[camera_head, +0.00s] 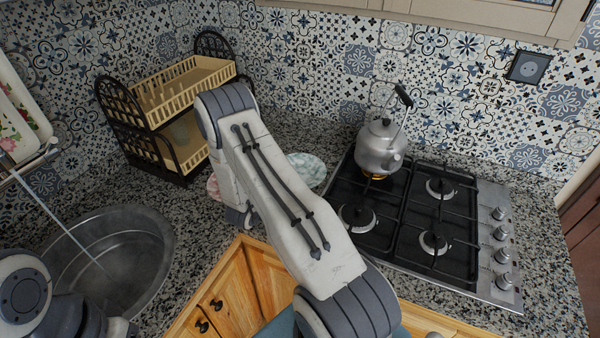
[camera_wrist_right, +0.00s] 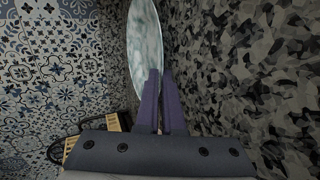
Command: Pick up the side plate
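A round plate with a pale blue-green marbled pattern, which I take as the side plate (camera_head: 308,170), shows behind my right arm, left of the stove; the arm hides part of it. In the right wrist view the side plate (camera_wrist_right: 144,45) appears as a narrow ellipse. My right gripper (camera_wrist_right: 160,75) has its two fingers close together at the plate's near edge, with the rim between them. Whether the plate is clear of the counter I cannot tell. My left arm is at the lower left in the head view; its gripper is out of view.
A pinkish plate (camera_head: 212,187) is partly hidden left of my right arm. A gas stove (camera_head: 400,235) with a kettle (camera_head: 380,150) stands to the right. A dish rack (camera_head: 165,140) and a sink (camera_head: 120,255) are to the left. The tiled wall is close behind.

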